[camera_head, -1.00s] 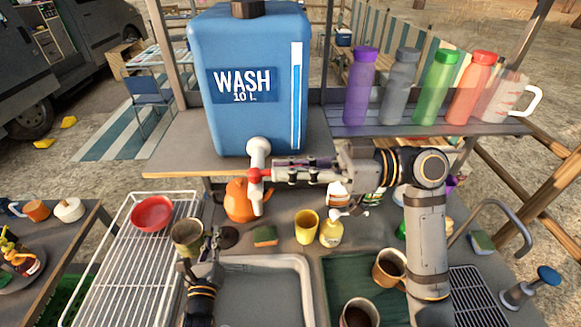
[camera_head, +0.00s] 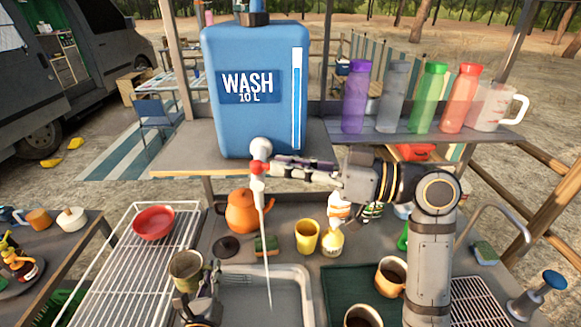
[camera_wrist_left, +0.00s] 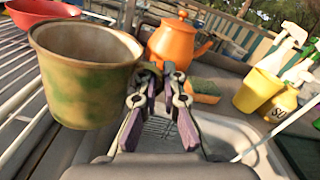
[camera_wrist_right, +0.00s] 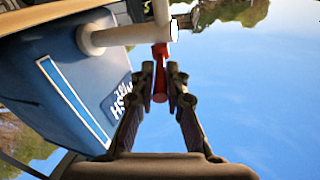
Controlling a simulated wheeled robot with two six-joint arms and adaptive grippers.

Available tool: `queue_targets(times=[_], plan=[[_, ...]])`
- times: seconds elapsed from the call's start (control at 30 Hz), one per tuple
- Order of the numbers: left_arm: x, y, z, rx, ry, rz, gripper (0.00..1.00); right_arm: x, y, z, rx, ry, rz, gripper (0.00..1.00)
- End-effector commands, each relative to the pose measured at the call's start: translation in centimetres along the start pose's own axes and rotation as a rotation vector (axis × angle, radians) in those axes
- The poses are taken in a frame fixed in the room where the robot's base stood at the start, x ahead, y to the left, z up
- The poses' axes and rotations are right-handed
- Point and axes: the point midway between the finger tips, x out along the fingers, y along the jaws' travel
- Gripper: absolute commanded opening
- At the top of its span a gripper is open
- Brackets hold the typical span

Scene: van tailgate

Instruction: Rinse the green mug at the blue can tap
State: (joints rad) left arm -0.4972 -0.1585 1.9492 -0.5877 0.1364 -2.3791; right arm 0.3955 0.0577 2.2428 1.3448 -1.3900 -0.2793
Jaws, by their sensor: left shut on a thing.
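The green mug (camera_head: 186,266), mottled green and brown, is upright at the sink's left side; it is large in the left wrist view (camera_wrist_left: 85,75). My left gripper (camera_wrist_left: 158,78) is shut on its handle. The blue can (camera_head: 254,120) stands on the shelf. Its white tap (camera_head: 261,149) has a red lever (camera_head: 257,167), and a thin water stream (camera_head: 265,250) falls into the sink, right of the mug and apart from it. My right gripper (camera_wrist_right: 160,75) has its fingers either side of the red lever (camera_wrist_right: 160,55); whether they clamp it is unclear.
The sink (camera_head: 297,268) lies below the tap. A drying rack (camera_head: 110,265) with a red bowl (camera_head: 153,222) is at left. An orange teapot (camera_head: 242,212), a sponge (camera_head: 265,244) and a yellow cup (camera_head: 307,236) stand behind the sink. A green mat (camera_head: 340,283) with mugs is at right.

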Motion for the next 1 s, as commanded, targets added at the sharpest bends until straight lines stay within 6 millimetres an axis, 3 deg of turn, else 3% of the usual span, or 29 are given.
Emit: queue_targets(times=[0.13, 0.47, 1.0], plan=[[0.0, 0.0, 0.0, 0.001, -0.001, 0.0, 0.0, 0.0, 0.0, 0.0, 0.0, 0.0, 0.0, 0.34], [0.0, 0.0, 0.0, 0.0, -0.001, 0.0, 0.0, -0.2, 0.1, 0.1, -0.001, -0.002, 0.001, 0.34], [0.0, 0.0, 0.0, 0.0, -0.001, 0.0, 0.0, -5.7, 0.1, 0.2, -0.003, -0.009, 0.001, 0.34]])
